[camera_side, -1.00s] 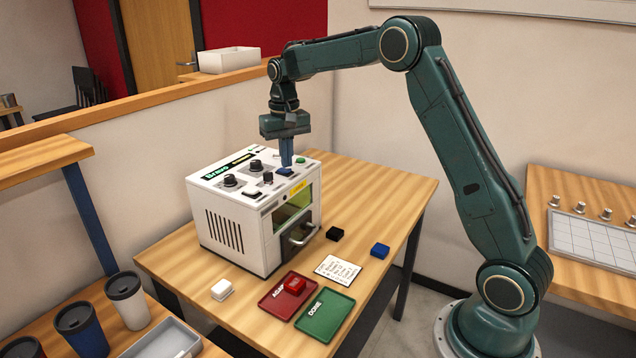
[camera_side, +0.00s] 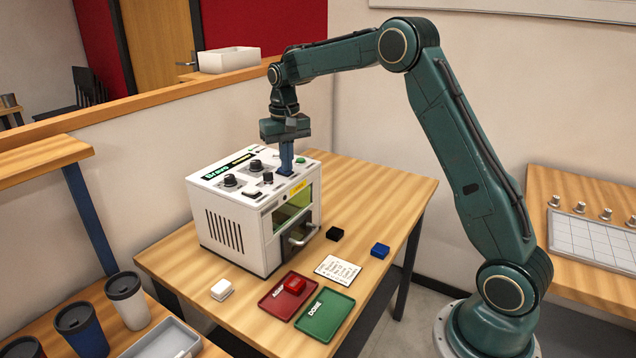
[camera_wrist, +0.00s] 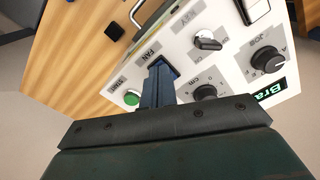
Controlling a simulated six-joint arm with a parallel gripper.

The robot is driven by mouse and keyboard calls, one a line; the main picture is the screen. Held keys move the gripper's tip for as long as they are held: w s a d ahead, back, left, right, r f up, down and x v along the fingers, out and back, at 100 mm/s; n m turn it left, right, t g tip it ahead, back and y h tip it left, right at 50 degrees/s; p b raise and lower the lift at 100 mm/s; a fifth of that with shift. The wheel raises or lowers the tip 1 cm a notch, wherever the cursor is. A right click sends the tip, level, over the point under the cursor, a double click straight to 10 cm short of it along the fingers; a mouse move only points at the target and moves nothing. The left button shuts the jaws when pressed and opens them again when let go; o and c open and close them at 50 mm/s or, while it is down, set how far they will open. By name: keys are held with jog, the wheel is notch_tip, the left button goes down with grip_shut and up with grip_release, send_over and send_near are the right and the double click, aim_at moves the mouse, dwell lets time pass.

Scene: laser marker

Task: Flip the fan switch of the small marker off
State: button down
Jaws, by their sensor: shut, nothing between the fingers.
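The small marker (camera_side: 218,218) is a white box on the wooden table, with knobs, a key switch and buttons on its top panel. My gripper (camera_side: 286,172) is shut and empty, pointing down at the panel near its front right edge. In the wrist view the blue fingertips (camera_wrist: 158,68) are at the fan switch beside the FAN label (camera_wrist: 150,52). The fingers cover most of the switch, so its position cannot be told, nor whether they touch it. The key switch (camera_wrist: 207,42) and the green START button (camera_wrist: 132,97) lie on either side.
A red tray (camera_side: 274,305) holding a red block, a green tray (camera_side: 325,318), a written card (camera_side: 338,269), and black (camera_side: 334,233), blue (camera_side: 380,250) and white (camera_side: 222,290) blocks lie on the table. The marker's door handle (camera_side: 301,236) sticks out in front.

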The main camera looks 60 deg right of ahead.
jog(key=shift+r, duration=0.1)
notch_tip(320, 180, up, 7)
dwell(1.0)
dwell(0.3)
jog(key=s+a+r+n+t, duration=0.1)
jog(key=s+a+r+n, duration=0.1)
jog(key=s+a+r, duration=0.45)
jog(key=s+a+r+n+t, duration=0.1)
jog(key=s+a+t, duration=0.15)
jog(key=s, duration=0.75)
jog(key=s+a+f+n+t, duration=0.1)
jog(key=s+a+f, duration=0.1)
jog(key=s, duration=0.6)
jog(key=s+a+f+n+t, duration=0.1)
jog(key=s+a+f+n, duration=0.1)
jog(key=s, duration=0.7)
notch_tip(320, 180, down, 2)
jog(key=shift+a+f, duration=0.25)
jog(key=shift+a, duration=0.35)
